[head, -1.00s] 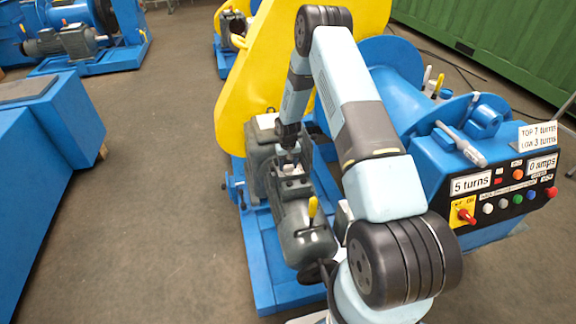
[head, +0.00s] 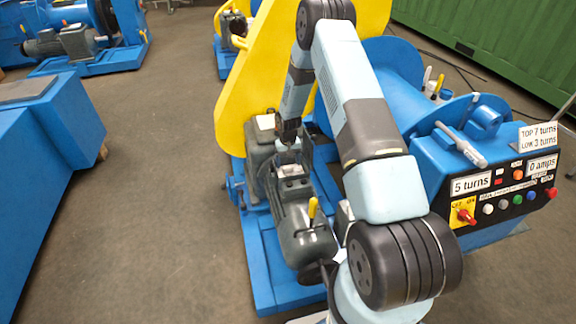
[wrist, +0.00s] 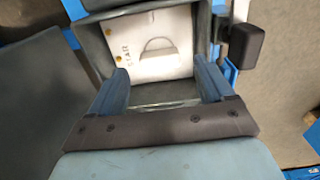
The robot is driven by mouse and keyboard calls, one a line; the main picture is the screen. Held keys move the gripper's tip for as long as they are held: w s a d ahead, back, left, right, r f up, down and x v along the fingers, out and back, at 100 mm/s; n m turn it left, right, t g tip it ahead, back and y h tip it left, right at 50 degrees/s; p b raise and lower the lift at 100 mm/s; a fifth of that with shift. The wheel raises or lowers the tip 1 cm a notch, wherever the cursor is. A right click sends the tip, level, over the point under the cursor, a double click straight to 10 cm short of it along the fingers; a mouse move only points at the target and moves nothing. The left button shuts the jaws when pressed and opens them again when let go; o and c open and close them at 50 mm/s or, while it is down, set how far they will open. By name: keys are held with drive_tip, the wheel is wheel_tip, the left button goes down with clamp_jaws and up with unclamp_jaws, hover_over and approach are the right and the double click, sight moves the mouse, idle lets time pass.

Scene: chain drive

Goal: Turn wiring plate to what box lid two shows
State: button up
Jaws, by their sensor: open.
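The wiring plate (wrist: 150,42) is white and lies inside an open grey terminal box (wrist: 205,95) in the wrist view. It has lettering near its left side that seems to read STAR, brass-coloured studs and an arched handle (wrist: 158,44). In the head view the box (head: 292,184) sits on top of the grey motor. My gripper (wrist: 165,84) is open and empty, its two fingers apart above the near part of the box. In the head view my gripper (head: 290,146) is just over the box. I cannot make out box lid two or its marking.
A yellow guard (head: 247,85) rises behind the motor. The control panel (head: 500,190), reading 5 turns and 0 amps, is at the right. Open floor (head: 165,200) lies left.

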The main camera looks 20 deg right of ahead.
sight(288, 167)
wheel_tip(288, 167, up, 11)
idle(0.4)
drive_tip(key=shift+r, duration=0.25)
